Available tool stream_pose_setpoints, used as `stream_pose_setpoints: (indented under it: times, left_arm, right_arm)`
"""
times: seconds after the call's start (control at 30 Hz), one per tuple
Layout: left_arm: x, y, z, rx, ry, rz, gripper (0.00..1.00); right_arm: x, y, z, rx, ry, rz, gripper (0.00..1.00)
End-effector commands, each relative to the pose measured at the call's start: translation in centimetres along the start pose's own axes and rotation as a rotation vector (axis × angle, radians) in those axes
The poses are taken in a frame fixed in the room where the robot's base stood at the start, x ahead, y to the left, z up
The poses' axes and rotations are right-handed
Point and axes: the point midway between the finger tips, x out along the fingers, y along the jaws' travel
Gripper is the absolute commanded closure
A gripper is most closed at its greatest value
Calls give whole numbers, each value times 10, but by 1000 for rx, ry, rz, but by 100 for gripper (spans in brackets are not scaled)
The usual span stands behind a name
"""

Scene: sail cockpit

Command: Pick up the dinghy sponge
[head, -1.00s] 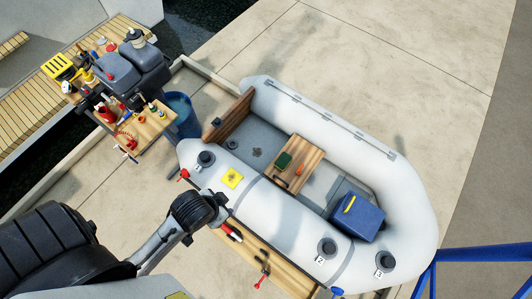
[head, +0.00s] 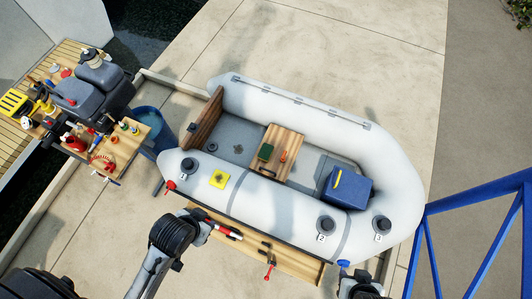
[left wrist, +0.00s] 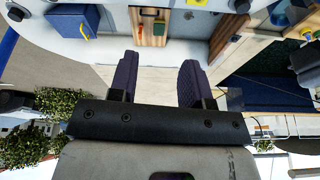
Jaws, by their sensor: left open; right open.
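A small green block (head: 265,152), which looks like the dinghy sponge, lies on the wooden thwart (head: 290,142) of the white inflatable dinghy (head: 285,215). The block also shows near the top of the left wrist view (left wrist: 159,27). My left gripper (left wrist: 157,75) is open, with nothing between its two dark pads, and apart from the block. In the head view, the left arm's bent dark joint is on the near side of the dinghy. My right gripper (head: 360,287) is open at the bottom edge, partly cut off, outside the near tube.
An orange item (head: 284,156) lies beside the green block. A blue box (head: 346,188) with a yellow handle stands to its right. A wooden bench (head: 290,265) with tools runs along the dinghy's near side.

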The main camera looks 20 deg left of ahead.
Motion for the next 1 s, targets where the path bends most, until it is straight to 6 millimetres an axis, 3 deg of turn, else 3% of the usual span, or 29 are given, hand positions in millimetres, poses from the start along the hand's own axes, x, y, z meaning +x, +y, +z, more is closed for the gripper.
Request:
stream_pose_setpoints:
  times: [0.07, 0.6, 0.87, 1.0]
  left_arm:
    - [0, 0, 0, 0, 0, 0, 52]
    - [0, 0, 0, 0, 0, 0, 1]
    - [4, 0, -2, -2, 6, 1, 1]
    - [27, -2, -12, 0, 47, -7, 1]
  right_arm:
    - [0, 1, 1, -3, -1, 2, 57]
    - [0, 0, 1, 1, -2, -1, 57]
    - [4, -2, 2, 7, -1, -6, 57]
    - [29, -3, 10, 7, 1, -6, 57]
